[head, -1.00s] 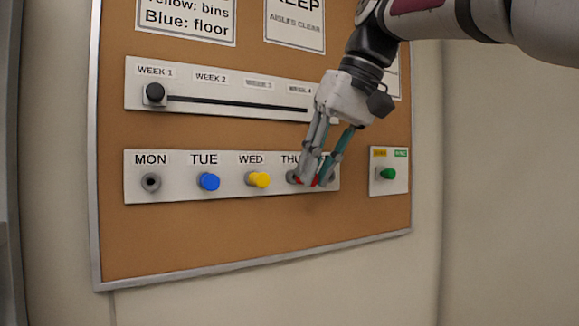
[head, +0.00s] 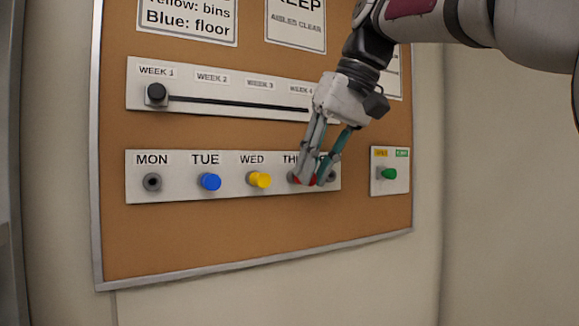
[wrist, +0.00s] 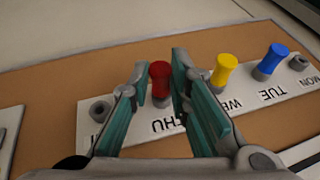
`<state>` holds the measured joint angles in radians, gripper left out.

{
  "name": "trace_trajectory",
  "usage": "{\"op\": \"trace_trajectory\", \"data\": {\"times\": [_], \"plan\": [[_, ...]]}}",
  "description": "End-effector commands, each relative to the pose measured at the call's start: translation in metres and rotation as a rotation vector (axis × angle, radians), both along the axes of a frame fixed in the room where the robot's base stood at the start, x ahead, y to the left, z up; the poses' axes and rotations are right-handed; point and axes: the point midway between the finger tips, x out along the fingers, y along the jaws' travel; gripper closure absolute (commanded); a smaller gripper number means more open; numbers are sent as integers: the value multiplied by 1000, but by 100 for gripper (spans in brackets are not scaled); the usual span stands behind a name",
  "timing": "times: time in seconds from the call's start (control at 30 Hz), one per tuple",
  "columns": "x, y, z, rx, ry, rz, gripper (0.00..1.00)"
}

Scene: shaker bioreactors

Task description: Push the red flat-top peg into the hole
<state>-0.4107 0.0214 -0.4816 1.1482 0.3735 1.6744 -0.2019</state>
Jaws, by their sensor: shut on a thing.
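The red peg (wrist: 160,78) stands at the THU place on the white day strip (head: 226,196), its grey collar showing below it in the wrist view. My gripper (head: 311,183) is shut on it, with one teal-lined finger on each side; the fingers also show in the wrist view (wrist: 160,85). In the head view, only bits of red show between the fingers. How deep the peg sits in its hole is hidden.
A blue peg (head: 210,182) stands at TUE and a yellow peg (head: 259,179) at WED. The MON hole (head: 152,182) and the rightmost hole (wrist: 99,110) are empty. A WEEK slider with a black knob (head: 157,93) is above; a panel with a green knob (head: 389,174) is right.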

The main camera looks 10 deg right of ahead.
Motion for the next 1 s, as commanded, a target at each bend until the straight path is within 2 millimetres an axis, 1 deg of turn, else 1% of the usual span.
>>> {"op": "trace_trajectory", "data": {"times": [1.0], "plan": [[9, 3, 0, 1, 0, 0, 100]]}}
